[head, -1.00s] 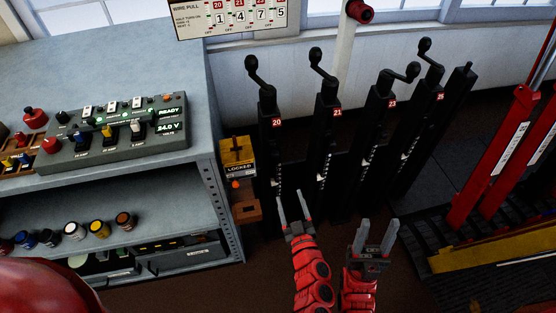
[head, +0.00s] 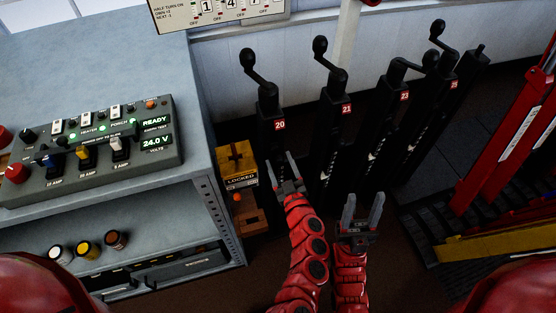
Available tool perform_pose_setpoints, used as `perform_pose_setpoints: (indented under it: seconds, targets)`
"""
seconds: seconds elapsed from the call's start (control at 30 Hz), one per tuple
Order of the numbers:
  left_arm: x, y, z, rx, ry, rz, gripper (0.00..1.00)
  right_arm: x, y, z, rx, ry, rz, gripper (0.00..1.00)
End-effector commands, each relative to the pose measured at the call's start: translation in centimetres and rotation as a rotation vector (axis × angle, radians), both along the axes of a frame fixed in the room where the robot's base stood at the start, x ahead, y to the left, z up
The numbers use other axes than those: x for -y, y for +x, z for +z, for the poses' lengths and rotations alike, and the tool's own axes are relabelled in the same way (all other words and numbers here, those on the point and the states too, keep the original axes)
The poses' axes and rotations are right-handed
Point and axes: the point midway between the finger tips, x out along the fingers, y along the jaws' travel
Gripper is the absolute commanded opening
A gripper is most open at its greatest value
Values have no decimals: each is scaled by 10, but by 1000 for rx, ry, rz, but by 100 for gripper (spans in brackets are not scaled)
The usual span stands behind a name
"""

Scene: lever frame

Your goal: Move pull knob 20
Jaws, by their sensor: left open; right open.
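The black post marked 20 (head: 272,150) stands just right of the grey cabinet. A crank on its top carries a dark round knob (head: 247,59) at the crank's upper left end. My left gripper (head: 279,162) is open and empty, in front of the lower part of post 20 in the picture, well below the knob. It hides part of the post, and I cannot tell whether it touches it. My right gripper (head: 364,200) is open and empty, low in front of the floor and to the right of the left one.
Similar cranked posts 21 (head: 338,130), 23 (head: 396,125) and 25 (head: 445,105) stand to the right. A yellow box reading LOCKED (head: 237,160) sits beside post 20. The grey cabinet (head: 150,60) bears a control panel (head: 90,150). Red levers (head: 505,130) stand far right.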

Motion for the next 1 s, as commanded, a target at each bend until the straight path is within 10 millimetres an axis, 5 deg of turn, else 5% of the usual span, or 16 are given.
perform_pose_setpoints:
  seconds: [0.17, 0.53, 1.0]
  targets:
    - [0, 0, 0, 0, 0, 0, 66, 0, 0, 0, 0, 0, 0, 50]
    - [0, 0, 0, 0, 0, -1, 0, 0, 0, 0, 0, 0, 0, 50]
    - [0, 0, 0, 0, 0, 0, 0, 0, 0, 0, 0, 0, 0, 50]
